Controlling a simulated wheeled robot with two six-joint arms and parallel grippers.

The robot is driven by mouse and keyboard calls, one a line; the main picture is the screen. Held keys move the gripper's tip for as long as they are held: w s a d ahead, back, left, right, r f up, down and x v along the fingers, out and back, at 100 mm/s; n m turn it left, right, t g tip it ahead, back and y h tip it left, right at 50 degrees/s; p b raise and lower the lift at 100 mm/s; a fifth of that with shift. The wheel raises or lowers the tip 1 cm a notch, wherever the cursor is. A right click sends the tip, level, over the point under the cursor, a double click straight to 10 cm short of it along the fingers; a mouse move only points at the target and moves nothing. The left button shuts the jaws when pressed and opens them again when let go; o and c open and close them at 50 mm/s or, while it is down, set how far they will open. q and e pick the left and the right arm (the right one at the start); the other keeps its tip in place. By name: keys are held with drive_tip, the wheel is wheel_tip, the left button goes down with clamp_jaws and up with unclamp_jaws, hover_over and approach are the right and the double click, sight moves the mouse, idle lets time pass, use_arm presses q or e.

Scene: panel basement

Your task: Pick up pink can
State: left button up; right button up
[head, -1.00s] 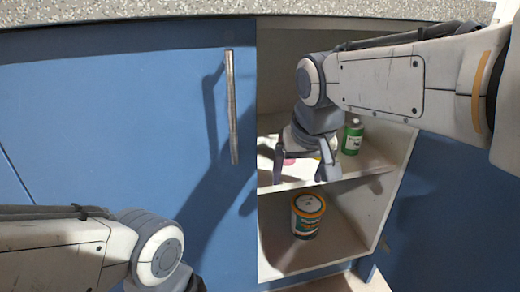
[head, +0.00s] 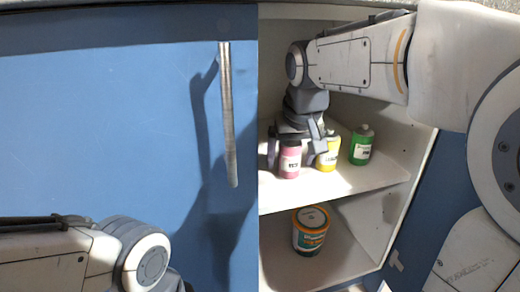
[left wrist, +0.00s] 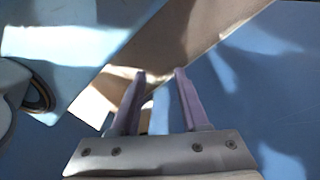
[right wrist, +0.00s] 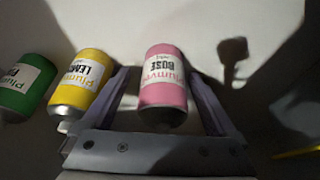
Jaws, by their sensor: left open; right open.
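The pink can (head: 289,161) stands on the upper shelf of the open cabinet. In the right wrist view the pink can (right wrist: 163,88) lies between the two fingers, with a gap on each side. My right gripper (head: 294,158) reaches into the cabinet from above and is open around the can. It also shows in the right wrist view (right wrist: 164,92). The can's top is partly hidden by the gripper in the head view. My left gripper (left wrist: 160,75) is open and empty, outside the cabinet, low in front of the blue door.
A yellow can (head: 327,160) stands just right of the pink can, close to one right finger. A tub (head: 310,232) sits on the lower shelf. A blue door with a metal handle (head: 229,115) closes the left side.

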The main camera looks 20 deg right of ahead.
drive_tip(key=shift+d+f, duration=0.15)
drive_tip(key=shift+f, duration=0.25)
drive_tip(key=shift+a+r, duration=0.15)
drive_tip(key=shift+a, duration=0.1)
drive_tip(key=shift+w+a, duration=0.1)
clamp_jaws()
use_arm(q)
drive_tip(key=shift+d+f, duration=0.1)
drive_tip(key=shift+f, duration=0.25)
drive_tip(key=shift+r, duration=0.1)
use_arm(e)
drive_tip(key=shift+r, duration=0.1)
